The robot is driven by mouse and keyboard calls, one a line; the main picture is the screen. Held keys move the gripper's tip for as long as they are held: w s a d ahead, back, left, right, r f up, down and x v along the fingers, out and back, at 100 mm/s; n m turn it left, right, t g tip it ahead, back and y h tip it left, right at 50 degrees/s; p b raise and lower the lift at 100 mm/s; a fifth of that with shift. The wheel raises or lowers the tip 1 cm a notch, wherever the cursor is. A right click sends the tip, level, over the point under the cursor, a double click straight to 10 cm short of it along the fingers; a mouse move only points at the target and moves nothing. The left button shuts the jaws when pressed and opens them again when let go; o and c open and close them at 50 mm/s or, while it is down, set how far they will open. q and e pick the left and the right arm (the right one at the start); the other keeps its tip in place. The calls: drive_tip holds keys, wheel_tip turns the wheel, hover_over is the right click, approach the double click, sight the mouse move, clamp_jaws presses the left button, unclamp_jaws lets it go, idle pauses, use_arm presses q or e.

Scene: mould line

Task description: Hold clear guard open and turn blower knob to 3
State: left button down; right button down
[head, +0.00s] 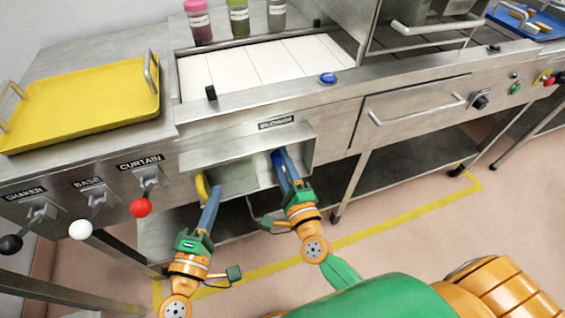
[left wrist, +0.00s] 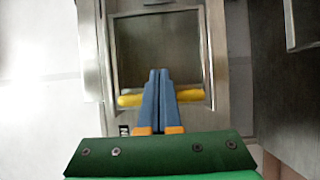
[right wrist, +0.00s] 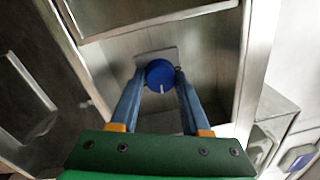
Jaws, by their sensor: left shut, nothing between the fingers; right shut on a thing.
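The blower station is a recessed steel box under the BLOWER label (head: 276,124). The clear guard (head: 236,178) has a yellow handle bar (head: 201,187), which also shows in the left wrist view (left wrist: 130,100). My left gripper (head: 216,186) is shut and empty, its fingers lying across the bar, which shows on both sides of them; contact is hard to tell. My right gripper (head: 279,156) reaches into the box. In the right wrist view its fingers are on either side of the round blue knob (right wrist: 159,74), gripping it. The knob's white mark points down and slightly right; no scale numbers are readable.
Levers with red (head: 140,208), white (head: 80,230) and black (head: 11,244) balls stick out at the left. A yellow tray (head: 82,105) and several bottles stand on top. A drawer with a bar handle (head: 418,110) is right of the box.

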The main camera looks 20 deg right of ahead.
drive_tip(key=m, duration=0.5)
drive_tip(key=shift+r+m+h, duration=0.1)
drive_tip(key=shift+m+h, duration=0.2)
drive_tip(key=shift+m, duration=0.1)
drive_tip(key=m, duration=0.4)
drive_tip(key=shift+m, duration=0.7)
drive_tip(key=shift+c, duration=1.8)
unclamp_jaws()
drive_tip(key=s, duration=1.2)
drive_tip(key=shift+a, duration=0.15)
